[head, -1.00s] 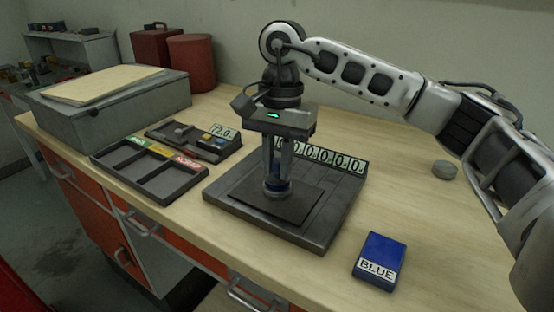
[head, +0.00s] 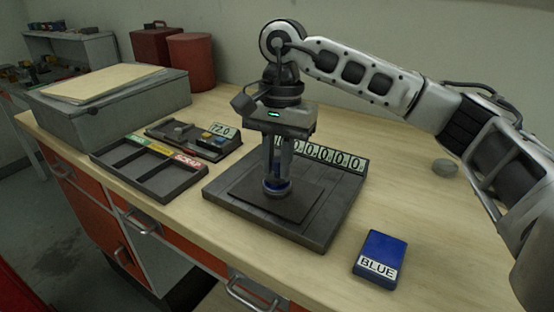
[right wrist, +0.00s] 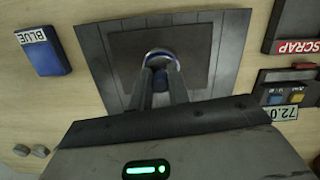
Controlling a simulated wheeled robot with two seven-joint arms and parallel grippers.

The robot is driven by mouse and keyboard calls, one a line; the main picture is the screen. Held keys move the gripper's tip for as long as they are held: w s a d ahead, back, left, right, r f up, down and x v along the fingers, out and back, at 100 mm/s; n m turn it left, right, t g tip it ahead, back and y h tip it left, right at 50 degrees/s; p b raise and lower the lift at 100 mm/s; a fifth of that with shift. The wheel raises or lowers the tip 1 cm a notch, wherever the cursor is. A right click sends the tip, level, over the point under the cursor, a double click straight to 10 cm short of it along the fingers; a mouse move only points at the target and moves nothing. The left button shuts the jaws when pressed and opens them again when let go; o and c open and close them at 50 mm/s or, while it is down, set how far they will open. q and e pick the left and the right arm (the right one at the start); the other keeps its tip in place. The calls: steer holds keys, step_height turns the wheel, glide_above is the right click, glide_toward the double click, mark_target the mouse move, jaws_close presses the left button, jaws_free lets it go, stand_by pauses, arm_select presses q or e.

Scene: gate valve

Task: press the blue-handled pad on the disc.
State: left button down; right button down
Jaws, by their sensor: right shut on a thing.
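My right gripper (head: 277,182) points straight down over the dark square plate (head: 238,192) of a low grey platform. It is shut on the blue-handled pad (head: 276,188), whose round base is low over the plate. In the right wrist view the blue handle (right wrist: 160,82) shows between the fingers, with a pale round rim (right wrist: 163,54) just beyond them. The fingers hide much of the pad. I cannot tell whether a disc lies beneath it, or whether it touches the plate. My left gripper is not in view.
A row of digit tiles (head: 330,156) lines the platform's back edge. A blue box labelled BLUE (head: 381,252) stands front right. A grey lump (head: 445,166) lies back right. A sorting tray (head: 150,170), a device reading 72.0 (head: 222,131) and a grey case (head: 100,115) are left.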

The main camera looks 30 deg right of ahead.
steer(key=shift+s+f, duration=0.1)
steer(key=shift+f, duration=0.05)
stand_by(0.4)
steer(key=shift+r+p, duration=2.5)
steer(key=shift+r, duration=1.1)
steer(key=shift+f, duration=0.15)
